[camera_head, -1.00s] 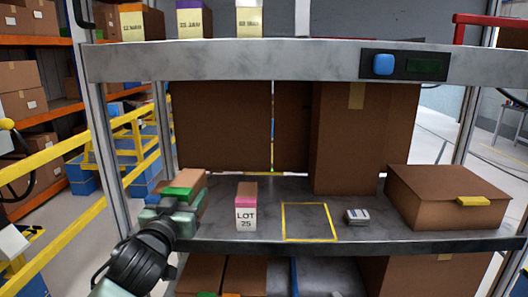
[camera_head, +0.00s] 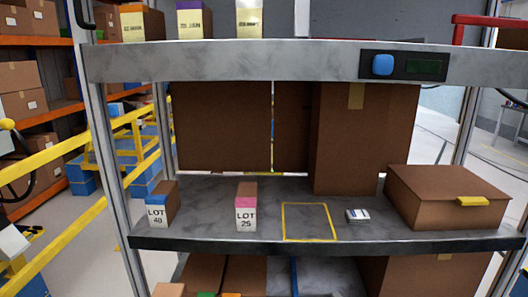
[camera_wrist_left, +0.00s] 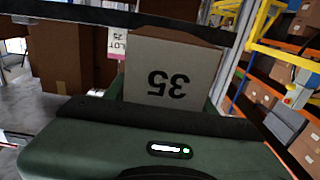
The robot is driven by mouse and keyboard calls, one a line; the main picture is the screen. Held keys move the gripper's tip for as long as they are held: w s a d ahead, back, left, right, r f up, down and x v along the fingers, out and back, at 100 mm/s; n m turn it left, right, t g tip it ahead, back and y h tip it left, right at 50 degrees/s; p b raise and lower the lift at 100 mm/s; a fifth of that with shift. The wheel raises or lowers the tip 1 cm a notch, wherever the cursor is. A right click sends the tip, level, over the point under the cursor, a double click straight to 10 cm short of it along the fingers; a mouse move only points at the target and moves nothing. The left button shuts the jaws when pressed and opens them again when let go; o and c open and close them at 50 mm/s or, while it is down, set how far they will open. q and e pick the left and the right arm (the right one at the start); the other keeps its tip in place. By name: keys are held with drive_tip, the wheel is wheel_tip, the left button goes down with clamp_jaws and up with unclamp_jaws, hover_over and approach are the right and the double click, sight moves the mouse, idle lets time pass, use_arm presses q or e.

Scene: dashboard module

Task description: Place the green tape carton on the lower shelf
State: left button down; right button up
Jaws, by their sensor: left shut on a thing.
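My left gripper (camera_wrist_left: 165,103) is shut on a carton (camera_wrist_left: 172,72) in the left wrist view. Its pale face reads "35", upside down, and its top is brown. No tape shows on it there. The left gripper is out of the head view; a brown carton top (camera_head: 169,290) shows at its bottom edge, and I cannot tell whether it is the held one. Below the middle shelf (camera_head: 350,240), the lower level shows green tape (camera_head: 206,294) and orange tape (camera_head: 231,295) at the bottom edge, mostly cut off. My right gripper is not in view.
The middle shelf holds a blue-taped LOT 40 carton (camera_head: 160,205), a pink-taped LOT 25 carton (camera_head: 246,208), an empty yellow outline (camera_head: 308,236), a small white-and-blue item (camera_head: 358,215) and a large brown box (camera_head: 445,200). Its front edge lies above the lower level.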

use_arm(q)
drive_tip(key=s+f, duration=0.3)
drive_tip(key=s, duration=0.5)
